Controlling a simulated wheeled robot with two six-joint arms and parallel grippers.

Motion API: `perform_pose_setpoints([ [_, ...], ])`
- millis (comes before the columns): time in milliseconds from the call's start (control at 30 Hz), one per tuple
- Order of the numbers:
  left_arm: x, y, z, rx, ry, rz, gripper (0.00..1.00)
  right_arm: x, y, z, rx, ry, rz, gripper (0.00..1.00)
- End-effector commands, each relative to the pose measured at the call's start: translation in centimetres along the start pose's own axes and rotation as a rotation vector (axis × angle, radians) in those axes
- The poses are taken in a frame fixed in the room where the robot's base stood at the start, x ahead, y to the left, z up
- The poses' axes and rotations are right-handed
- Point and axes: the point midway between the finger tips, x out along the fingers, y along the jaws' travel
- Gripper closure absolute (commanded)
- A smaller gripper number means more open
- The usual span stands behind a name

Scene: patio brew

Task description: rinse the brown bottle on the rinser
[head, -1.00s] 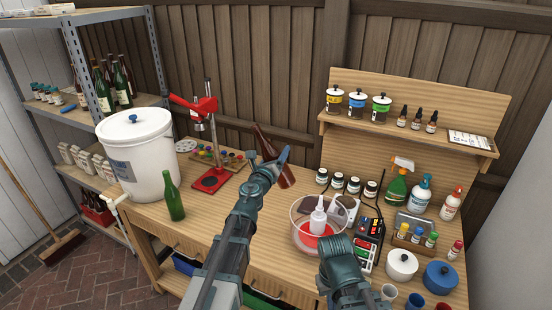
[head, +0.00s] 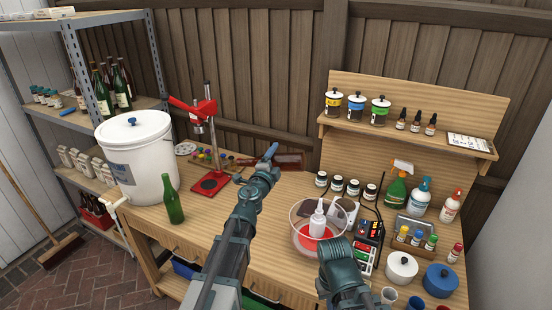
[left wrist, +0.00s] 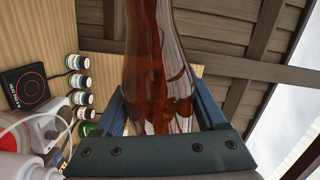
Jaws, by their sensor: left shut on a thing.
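The brown bottle (head: 290,160) is held above the back of the workbench in the head view, lying about level, with part of it hidden behind my gripper. My left gripper (head: 270,155) is shut on it. In the left wrist view the bottle (left wrist: 158,60) stands between the two blue fingers of the gripper (left wrist: 160,108). The rinser, a clear bowl with a red base (head: 308,238) and a white nozzle piece (head: 317,220), stands to the right and nearer, apart from the bottle. My right gripper (head: 338,248) is by the rinser's front right; its fingers are unclear.
A green bottle (head: 173,200) and white bucket (head: 135,160) stand at left, with a red capper (head: 210,180) behind. Small jars (head: 345,186), a scale (head: 368,232) and spray bottles (head: 396,185) crowd the right. Bare wood lies left of the rinser.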

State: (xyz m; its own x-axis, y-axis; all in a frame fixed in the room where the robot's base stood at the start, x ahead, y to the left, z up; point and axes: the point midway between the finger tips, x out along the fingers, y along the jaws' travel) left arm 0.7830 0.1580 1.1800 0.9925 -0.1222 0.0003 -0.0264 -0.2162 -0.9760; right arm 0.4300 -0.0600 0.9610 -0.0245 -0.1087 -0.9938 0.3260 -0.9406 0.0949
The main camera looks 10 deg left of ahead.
Motion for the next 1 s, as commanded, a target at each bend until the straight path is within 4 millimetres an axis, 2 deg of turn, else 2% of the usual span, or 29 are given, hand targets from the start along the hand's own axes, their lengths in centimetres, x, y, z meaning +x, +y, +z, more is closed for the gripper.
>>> perform_pose_setpoints([
  [700,0.00,-0.01,-0.01,-1.043,0.000,-0.002,0.99,0.02,0.00,0.00,0.000,0.000,0.000,1.00],
  [1000,0.00,-0.02,-0.01,-1.312,0.000,-0.003,0.99,0.02,0.00,0.00,0.000,0.000,0.000,1.00],
])
